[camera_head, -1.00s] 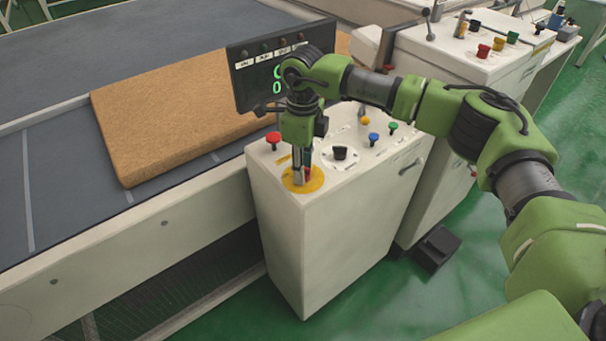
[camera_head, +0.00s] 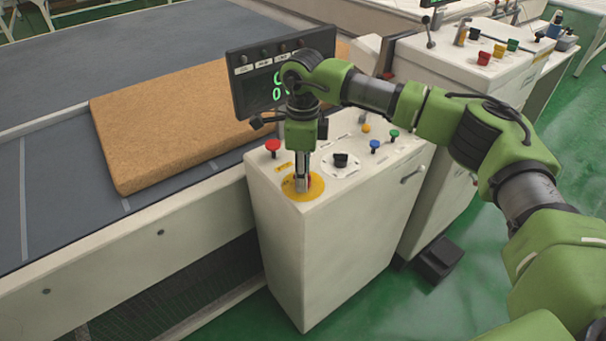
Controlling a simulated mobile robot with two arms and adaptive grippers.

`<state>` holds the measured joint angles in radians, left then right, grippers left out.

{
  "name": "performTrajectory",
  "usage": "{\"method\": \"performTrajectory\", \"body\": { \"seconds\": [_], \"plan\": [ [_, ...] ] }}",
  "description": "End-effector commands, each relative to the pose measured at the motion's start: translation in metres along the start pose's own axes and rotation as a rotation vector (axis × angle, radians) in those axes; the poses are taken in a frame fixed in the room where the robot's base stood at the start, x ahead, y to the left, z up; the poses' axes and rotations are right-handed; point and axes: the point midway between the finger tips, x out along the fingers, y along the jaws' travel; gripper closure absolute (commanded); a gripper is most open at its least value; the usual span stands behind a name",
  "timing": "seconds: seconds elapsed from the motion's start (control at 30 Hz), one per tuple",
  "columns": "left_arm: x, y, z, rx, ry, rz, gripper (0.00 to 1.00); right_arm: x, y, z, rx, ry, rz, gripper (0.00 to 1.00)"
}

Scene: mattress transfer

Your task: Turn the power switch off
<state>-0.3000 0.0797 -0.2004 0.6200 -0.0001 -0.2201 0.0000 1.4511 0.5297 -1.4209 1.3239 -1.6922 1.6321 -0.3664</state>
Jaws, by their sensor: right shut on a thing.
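The power switch sits on a round yellow plate (camera_head: 314,188) at the front corner of the white control cabinet's top (camera_head: 325,250). My right gripper (camera_head: 302,188) points straight down over the middle of this plate and is shut on the switch's knob. The fingers cover nearly all of the knob, so how far it is turned cannot be told. My left gripper is not in view.
Beside the plate are a red button (camera_head: 272,147), a black knob on a white dial (camera_head: 341,160) and blue and green buttons. A display panel (camera_head: 275,75) stands behind. A tan mattress (camera_head: 180,125) lies on the conveyor to the left.

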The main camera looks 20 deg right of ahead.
Motion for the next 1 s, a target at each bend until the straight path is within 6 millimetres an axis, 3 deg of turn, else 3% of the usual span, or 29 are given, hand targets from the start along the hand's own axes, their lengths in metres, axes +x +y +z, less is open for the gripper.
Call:
{"method": "performTrajectory", "body": {
  "seconds": [0.03,0.1,0.53,1.0],
  "plan": [
    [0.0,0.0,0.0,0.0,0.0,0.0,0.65,-0.003,-0.002,0.001,0.0,-0.005,-0.006,0.69],
    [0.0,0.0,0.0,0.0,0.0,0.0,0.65,-0.003,-0.002,0.001,0.0,-0.005,-0.006,0.57],
    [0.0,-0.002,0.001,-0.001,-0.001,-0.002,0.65,-0.009,-0.001,0.001,0.0,-0.002,-0.003,0.57],
    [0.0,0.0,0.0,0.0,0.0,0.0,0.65,-0.1,-0.001,0.001,0.001,-0.004,-0.005,0.57]
  ]
}}
